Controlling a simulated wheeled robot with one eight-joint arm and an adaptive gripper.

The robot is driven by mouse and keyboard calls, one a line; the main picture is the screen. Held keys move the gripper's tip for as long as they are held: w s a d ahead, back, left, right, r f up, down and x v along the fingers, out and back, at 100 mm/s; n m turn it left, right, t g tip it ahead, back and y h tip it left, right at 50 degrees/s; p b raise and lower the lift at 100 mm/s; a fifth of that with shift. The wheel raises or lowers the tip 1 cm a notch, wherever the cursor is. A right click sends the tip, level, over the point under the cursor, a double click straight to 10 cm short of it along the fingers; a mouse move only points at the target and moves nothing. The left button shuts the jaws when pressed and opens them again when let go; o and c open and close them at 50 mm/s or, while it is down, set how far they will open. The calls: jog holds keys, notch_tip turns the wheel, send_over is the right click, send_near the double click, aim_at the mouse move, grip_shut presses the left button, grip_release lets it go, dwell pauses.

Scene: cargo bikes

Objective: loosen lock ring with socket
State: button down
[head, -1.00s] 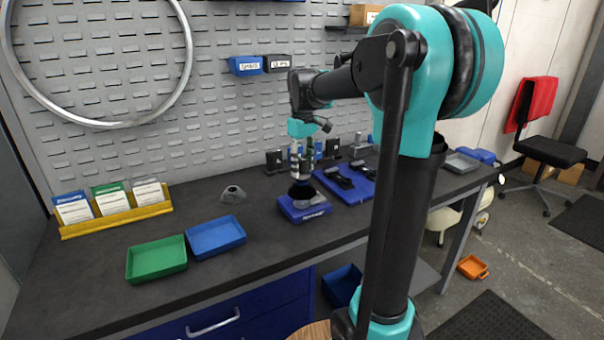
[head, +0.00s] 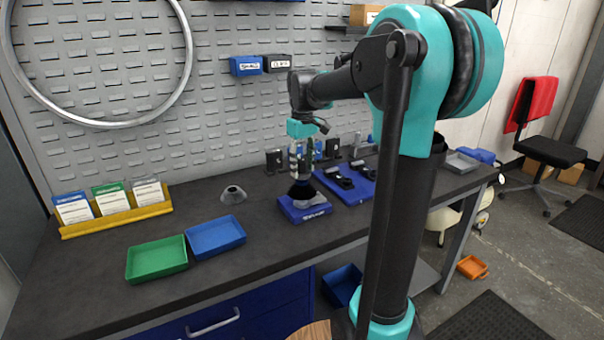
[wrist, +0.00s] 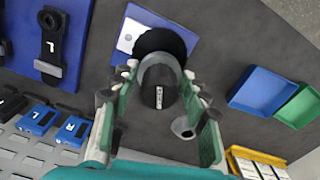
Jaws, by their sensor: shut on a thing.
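My gripper (head: 301,160) reaches down over the workbench and is shut on a dark cylindrical socket (wrist: 159,90) with a small label on it. In the wrist view the green fingers (wrist: 160,95) stand on both sides of the socket. The socket's lower end is at a black round part (wrist: 171,41) on a blue block (head: 312,211). The lock ring itself is hidden under the socket and cannot be made out. The blue block also shows in the wrist view (wrist: 127,36).
A blue tray (head: 217,237) and a green tray (head: 157,260) lie to the left. A grey cone-shaped part (head: 233,195) stands behind them. A blue mat with black tools (head: 366,196) lies right of the block. A yellow card holder (head: 116,213) is at the far left.

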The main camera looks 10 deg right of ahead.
jog(key=shift+f, duration=0.85)
dwell(0.4)
jog(key=c, duration=1.5)
grip_release()
grip_shut()
jog(key=n, duration=0.6)
jog(key=shift+f, duration=0.1)
jog(key=shift+n, duration=0.3)
